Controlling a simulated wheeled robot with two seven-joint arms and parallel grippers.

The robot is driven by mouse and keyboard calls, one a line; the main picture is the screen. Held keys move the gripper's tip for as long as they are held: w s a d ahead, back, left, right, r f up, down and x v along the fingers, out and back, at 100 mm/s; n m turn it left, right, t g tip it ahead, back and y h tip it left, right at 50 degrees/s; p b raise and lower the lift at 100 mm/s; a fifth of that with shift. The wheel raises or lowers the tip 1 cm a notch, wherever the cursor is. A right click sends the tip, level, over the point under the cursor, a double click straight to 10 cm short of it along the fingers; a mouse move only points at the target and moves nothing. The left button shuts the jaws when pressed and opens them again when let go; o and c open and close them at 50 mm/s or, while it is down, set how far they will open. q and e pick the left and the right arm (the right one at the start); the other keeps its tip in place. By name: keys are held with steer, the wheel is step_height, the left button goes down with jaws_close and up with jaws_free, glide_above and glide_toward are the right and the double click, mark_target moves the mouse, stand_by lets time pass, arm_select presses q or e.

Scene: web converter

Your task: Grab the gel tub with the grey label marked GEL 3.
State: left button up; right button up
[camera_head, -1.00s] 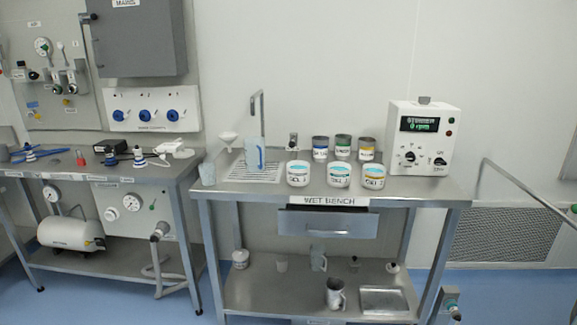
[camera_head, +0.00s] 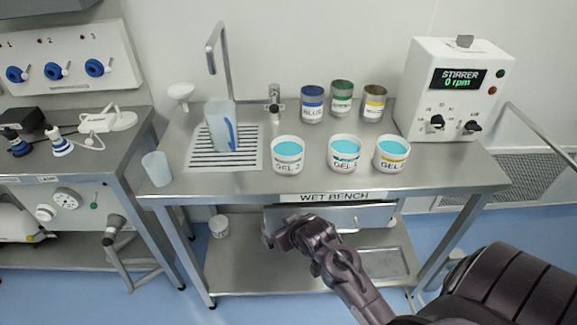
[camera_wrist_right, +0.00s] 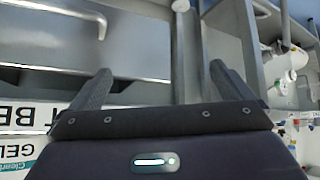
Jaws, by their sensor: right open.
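The gel tub with the grey label (camera_head: 288,157) stands upright on the bench top at the left of a row of three white tubs with blue gel. Its small lettering seems to read GEL 3. The middle tub (camera_head: 344,154) has a teal band and the right tub (camera_head: 391,155) a yellow one. My right gripper (camera_head: 279,236) is in front of the bench edge, below and apart from the grey-label tub. In the right wrist view its jaws (camera_wrist_right: 160,67) are open and empty. My left gripper is out of view.
The wet bench (camera_head: 240,188) has a drawer (camera_head: 375,217) under its front edge, close to my right gripper. Behind the tubs stand three paint-like cans (camera_head: 342,97). A jug (camera_head: 220,127) stands left, a stirrer box (camera_head: 450,95) right. Bench top before the tubs is narrow.

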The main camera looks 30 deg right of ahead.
mark_target(294, 165)
step_height(294, 165, up, 9)
steer(key=w+d+t, duration=0.1)
steer(key=w+d, duration=0.1)
steer(key=w+d+t, duration=0.1)
steer(key=w+d, duration=0.1)
steer(key=w+d+r+m+t+h, duration=0.1)
steer(key=w+d, duration=0.1)
steer(key=w+d+m+t+h+p, duration=0.1)
steer(key=w+d, duration=0.1)
steer(key=d, duration=0.1)
steer(key=shift+w+r+t, duration=0.15)
steer(key=shift+w+t, duration=0.2)
steer(key=shift+t, duration=0.05)
steer(key=x, duration=0.2)
steer(key=p+x, duration=0.1)
steer(key=x, duration=0.2)
steer(key=shift+d, duration=0.25)
steer(key=shift+w+f, duration=0.4)
steer(key=shift+w, duration=0.1)
steer(key=shift+r, duration=0.1)
steer(key=c, duration=1.2)
